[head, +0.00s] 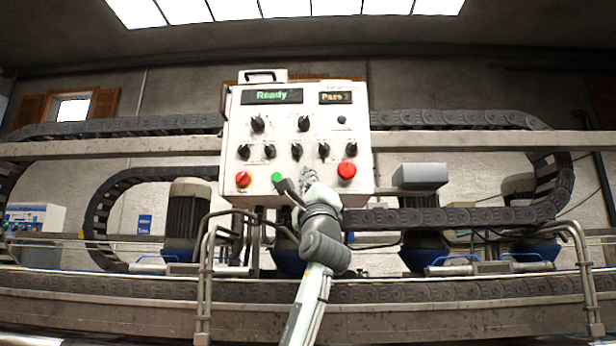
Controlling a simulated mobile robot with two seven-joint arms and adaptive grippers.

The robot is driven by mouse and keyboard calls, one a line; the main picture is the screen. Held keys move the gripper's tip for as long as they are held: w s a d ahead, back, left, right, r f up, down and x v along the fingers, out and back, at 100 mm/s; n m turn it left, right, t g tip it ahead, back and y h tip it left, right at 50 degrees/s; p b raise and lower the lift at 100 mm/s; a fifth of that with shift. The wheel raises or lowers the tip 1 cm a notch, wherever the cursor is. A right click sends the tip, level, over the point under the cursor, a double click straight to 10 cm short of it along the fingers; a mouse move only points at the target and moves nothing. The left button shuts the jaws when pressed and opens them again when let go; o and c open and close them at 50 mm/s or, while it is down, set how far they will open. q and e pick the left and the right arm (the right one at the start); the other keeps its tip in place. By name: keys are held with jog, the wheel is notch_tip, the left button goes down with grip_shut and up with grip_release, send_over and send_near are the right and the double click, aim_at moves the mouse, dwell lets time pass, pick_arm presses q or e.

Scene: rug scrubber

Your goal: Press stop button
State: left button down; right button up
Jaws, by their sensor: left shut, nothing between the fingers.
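A white control panel (297,225) stands upright in the middle of the head view. A large red button (346,170) is at its lower right. A smaller red button (243,179) with some yellow on it is at the lower left, and a green button (277,177) is to the right of that. I cannot read which one is labelled stop. My right gripper is out of view.
The panel has several black knobs (297,151) and a display (271,96) reading "Ready". Behind and beside it run metal beams (480,141) and black cable chains (455,118). Pipe railings (207,270) stand on both sides of my arm. A grey box (420,176) is to the right.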

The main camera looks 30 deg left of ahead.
pick_arm(q)
jog(key=shift+w, duration=0.15)
dwell(0.4)
jog(key=shift+s+d, duration=0.4)
jog(key=shift+s, duration=0.3)
